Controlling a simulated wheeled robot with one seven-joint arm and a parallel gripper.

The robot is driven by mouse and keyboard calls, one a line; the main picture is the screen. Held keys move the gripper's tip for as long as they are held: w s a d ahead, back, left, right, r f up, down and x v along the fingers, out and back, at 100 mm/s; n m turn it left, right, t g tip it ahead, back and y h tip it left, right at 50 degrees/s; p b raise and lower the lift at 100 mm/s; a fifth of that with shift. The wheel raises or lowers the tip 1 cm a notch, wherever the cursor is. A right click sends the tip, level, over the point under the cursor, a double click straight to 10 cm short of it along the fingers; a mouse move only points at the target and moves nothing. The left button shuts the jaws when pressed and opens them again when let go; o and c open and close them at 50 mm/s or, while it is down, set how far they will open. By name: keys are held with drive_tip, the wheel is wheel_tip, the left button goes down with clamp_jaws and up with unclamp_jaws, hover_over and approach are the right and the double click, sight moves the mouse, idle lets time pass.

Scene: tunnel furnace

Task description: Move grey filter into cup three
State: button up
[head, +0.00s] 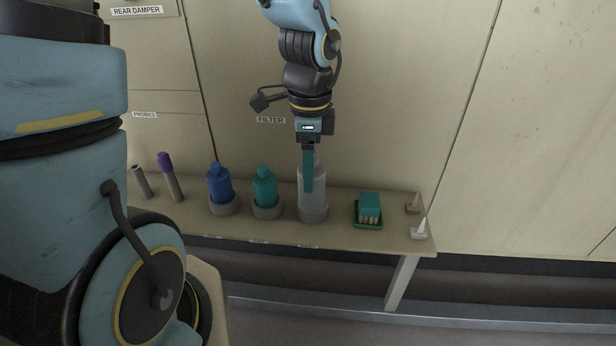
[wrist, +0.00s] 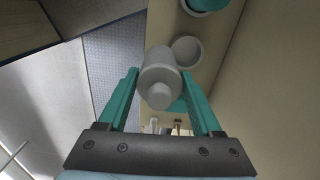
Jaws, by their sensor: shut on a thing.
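The grey filter (head: 321,178) is a pale bottle shape with a narrow neck. My gripper (head: 308,188) points down and is shut on it. In the wrist view the grey filter (wrist: 160,75) sits between the teal fingers, its neck toward the camera. Cup three (head: 313,214) is the grey ring cup at the right of the row. In the wrist view cup three (wrist: 187,51) shows its open, empty top just beyond the filter, to the upper right. The filter is offset from it toward the shelf's front side. The height gap is hard to judge.
A teal bottle (head: 265,188) and a blue bottle (head: 219,184) stand in the cups to the left. The wall rises close behind the shelf.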

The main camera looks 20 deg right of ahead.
drive_tip(key=w+d+f+b, duration=0.2)
drive_tip(key=w+f, duration=0.1)
drive_tip(key=w, duration=0.2)
drive_tip(key=shift+w+d, duration=0.2)
drive_tip(key=shift+d, duration=0.05)
idle(0.3)
drive_tip(key=shift+a, duration=0.15)
idle(0.6)
drive_tip(key=shift+f, duration=0.15)
drive_tip(key=shift+f, duration=0.5)
drive_tip(key=shift+f+b, duration=0.2)
drive_tip(key=shift+b, duration=0.15)
drive_tip(key=shift+f, duration=0.4)
drive_tip(key=shift+f, duration=0.15)
drive_tip(key=shift+f+b, duration=0.45)
drive_tip(key=shift+f, duration=0.05)
